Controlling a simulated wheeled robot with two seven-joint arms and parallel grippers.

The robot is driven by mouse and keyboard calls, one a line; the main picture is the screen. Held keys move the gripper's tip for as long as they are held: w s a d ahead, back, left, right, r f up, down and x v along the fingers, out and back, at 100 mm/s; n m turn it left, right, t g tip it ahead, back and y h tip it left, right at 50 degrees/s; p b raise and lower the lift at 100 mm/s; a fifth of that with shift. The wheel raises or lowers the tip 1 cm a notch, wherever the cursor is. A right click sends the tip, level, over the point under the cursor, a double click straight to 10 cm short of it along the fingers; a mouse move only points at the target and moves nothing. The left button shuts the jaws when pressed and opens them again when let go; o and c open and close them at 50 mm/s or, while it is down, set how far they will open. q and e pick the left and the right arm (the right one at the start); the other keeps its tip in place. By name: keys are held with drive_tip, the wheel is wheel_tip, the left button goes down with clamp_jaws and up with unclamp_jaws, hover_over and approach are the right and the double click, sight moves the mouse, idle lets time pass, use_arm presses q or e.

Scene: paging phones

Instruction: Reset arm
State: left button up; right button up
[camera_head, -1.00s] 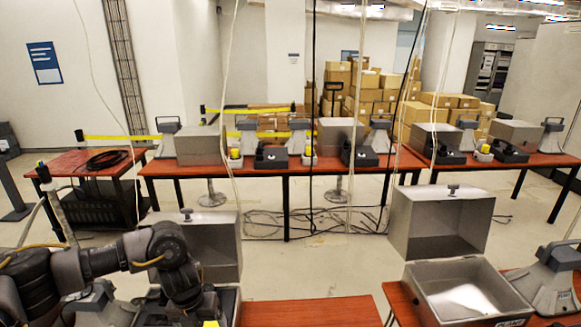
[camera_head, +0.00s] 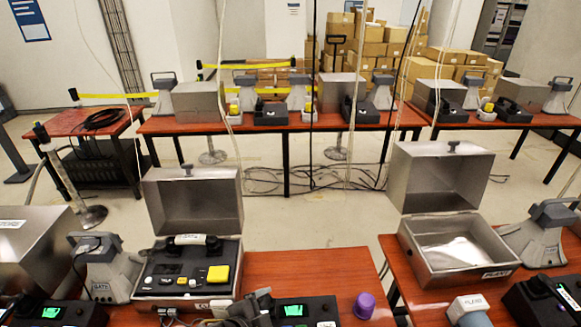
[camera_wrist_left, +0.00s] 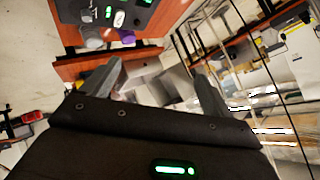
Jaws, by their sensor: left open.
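My left gripper (camera_wrist_left: 158,85) shows in the left wrist view with its two grey fingers spread apart and nothing between them. Dark parts of what looks like my left arm (camera_head: 245,310) show at the bottom middle of the head view; its fingers cannot be made out there. An open metal case (camera_head: 190,270) on the near table holds a phone handset (camera_head: 197,240) and a yellow-topped item (camera_head: 218,274). Another open metal case (camera_head: 455,252) on the near right table looks empty. My right gripper is not in view.
Grey devices (camera_head: 108,265) (camera_head: 542,235) flank the cases. Far tables (camera_head: 270,122) hold more boxes and phones. The floor between is mostly clear, with cables.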

use_arm(q)
drive_tip(key=s+a+f+n+g+y, duration=0.3)
drive_tip(key=s+a+n, duration=0.4)
drive_tip(key=s+a, duration=0.25)
drive_tip(key=s+a+f+n+g+y, duration=0.2)
drive_tip(key=s+a+f+n+y, duration=0.15)
drive_tip(key=s+a+n, duration=0.5)
wheel_tip(320, 180, down, 33)
drive_tip(key=s+a+m+g+b, duration=0.1)
drive_tip(key=a+m+b, duration=0.1)
drive_tip(key=b, duration=0.5)
drive_tip(key=s+a+f+b, duration=0.1)
drive_tip(key=s+f+b, duration=0.1)
drive_tip(key=s+f, duration=0.6)
drive_tip(key=s+a+f+g+b, duration=0.1)
drive_tip(key=s+f+b, duration=0.1)
drive_tip(key=s+f, duration=0.6)
wheel_tip(320, 180, down, 5)
drive_tip(key=shift+s+a+f+b, duration=0.1)
drive_tip(key=shift+s+a+b, duration=0.2)
drive_tip(key=shift+s+b, duration=0.1)
